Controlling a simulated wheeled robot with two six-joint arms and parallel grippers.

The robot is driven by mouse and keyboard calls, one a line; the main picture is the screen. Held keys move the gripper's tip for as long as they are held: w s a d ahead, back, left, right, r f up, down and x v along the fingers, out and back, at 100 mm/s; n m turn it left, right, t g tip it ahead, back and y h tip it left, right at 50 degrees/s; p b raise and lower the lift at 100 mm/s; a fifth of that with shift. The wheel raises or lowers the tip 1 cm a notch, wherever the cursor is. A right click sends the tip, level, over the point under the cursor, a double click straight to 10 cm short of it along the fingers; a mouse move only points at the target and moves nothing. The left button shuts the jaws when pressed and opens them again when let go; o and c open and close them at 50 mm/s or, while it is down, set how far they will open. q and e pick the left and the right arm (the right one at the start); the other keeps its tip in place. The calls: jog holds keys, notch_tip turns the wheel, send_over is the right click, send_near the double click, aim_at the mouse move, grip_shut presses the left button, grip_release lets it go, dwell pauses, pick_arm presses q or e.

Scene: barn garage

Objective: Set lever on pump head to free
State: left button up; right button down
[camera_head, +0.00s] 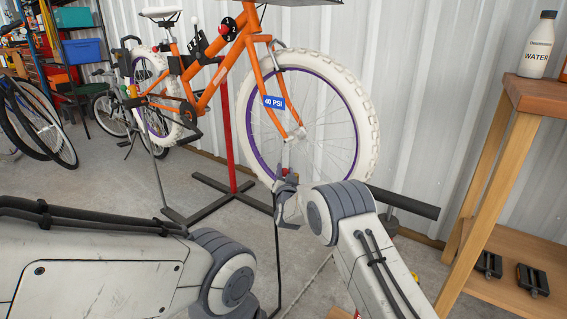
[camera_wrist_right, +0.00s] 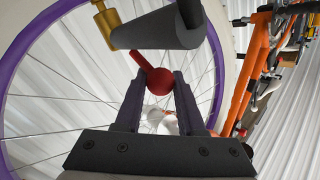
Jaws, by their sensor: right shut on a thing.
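The pump head is a dark grey cylinder (camera_wrist_right: 160,28) with a brass fitting (camera_wrist_right: 118,28) at its left end, in front of the wheel's spokes in the right wrist view. Its lever is red with a round knob (camera_wrist_right: 160,81), and its thin arm runs up and left toward the cylinder. My right gripper (camera_wrist_right: 158,88) has its two dark fingers closed on the knob from either side. In the head view my right gripper (camera_head: 286,187) is at the lower part of the white-tyred front wheel (camera_head: 369,120). My left arm shows at lower left, but its gripper is out of the picture.
An orange bicycle (camera_head: 259,71) hangs on a stand with a red post (camera_head: 228,135). A blue "40 PSI" label (camera_head: 274,102) is at the front wheel. A wooden bench (camera_head: 490,165) with a water bottle (camera_head: 538,48) stands at right. A dark bar (camera_head: 405,202) lies beyond my right forearm.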

jog(key=shift+w+d+r+m+g+p, duration=0.25)
jog(key=shift+m+g+p, duration=0.5)
jog(key=shift+p, duration=0.7)
jog(key=shift+f+g+p, duration=0.15)
jog(key=shift+g+p, duration=0.15)
jog(key=shift+g, duration=0.05)
jog(key=shift+f, duration=0.1)
jog(key=c, duration=0.5)
grip_release()
jog(key=shift+w, duration=0.1)
jog(key=shift+r, duration=0.2)
